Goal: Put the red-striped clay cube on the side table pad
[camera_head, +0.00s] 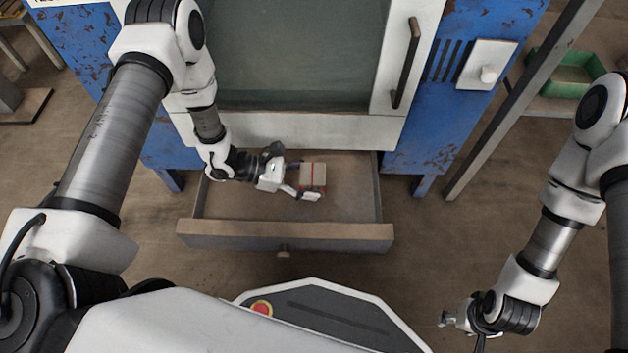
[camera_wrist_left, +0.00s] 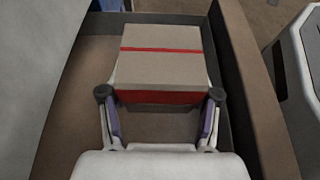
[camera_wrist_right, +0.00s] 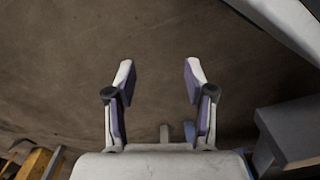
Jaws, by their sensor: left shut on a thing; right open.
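The red-striped clay cube (camera_head: 313,174) is tan with a red stripe across its top, inside the open drawer (camera_head: 300,231) of the blue cabinet. My left gripper (camera_head: 306,180) reaches into the drawer and is shut on the cube. In the left wrist view the cube (camera_wrist_left: 161,62) sits between the two fingers (camera_wrist_left: 161,115); whether it touches the drawer floor I cannot tell. My right gripper (camera_head: 447,319) is open and empty, low at the right; its spread fingers show in the right wrist view (camera_wrist_right: 159,85). I cannot identify the side table pad.
The blue cabinet (camera_head: 415,130) has a glass door with a dark handle (camera_head: 405,62) above the drawer. A green tray (camera_head: 562,84) sits on a rack at the upper right. A slanted metal post (camera_head: 520,102) stands beside the cabinet. Floor between drawer and right arm is clear.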

